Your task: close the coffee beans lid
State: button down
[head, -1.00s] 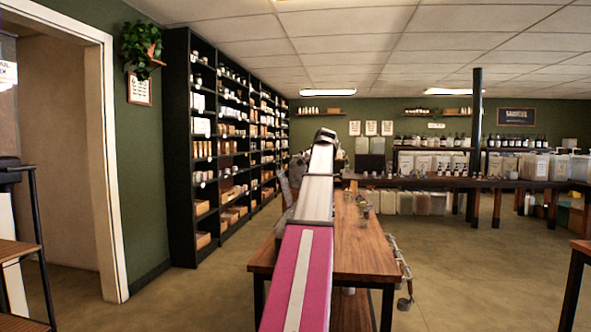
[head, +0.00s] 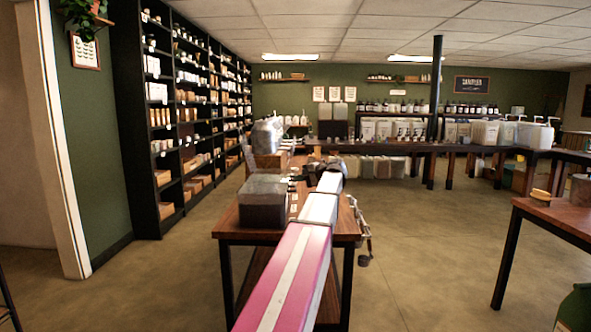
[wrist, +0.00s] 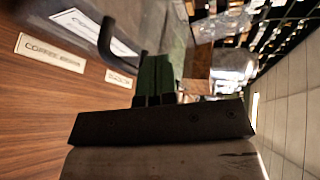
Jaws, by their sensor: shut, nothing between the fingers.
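In the head view a dark-filled bin with a clear grey top (head: 263,203) stands on the table's near left. I cannot tell which bin holds the coffee beans or how its lid stands. My gripper (wrist: 155,73) shows green fingers shut together and empty, near the clear bin. In the head view my arm's end hides the fingers.
The wooden table (head: 290,234) runs away ahead of me, with another clear container (head: 267,136) farther back. A tall black shelf (head: 165,120) stands at left. Another table (head: 560,215) is at right. The floor between the tables is clear.

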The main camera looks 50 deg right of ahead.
jog(key=shift+s+d+f, duration=0.1)
jog(key=shift+s+f, duration=0.1)
jog(key=shift+f, duration=1.5)
jog(key=shift+f, duration=0.15)
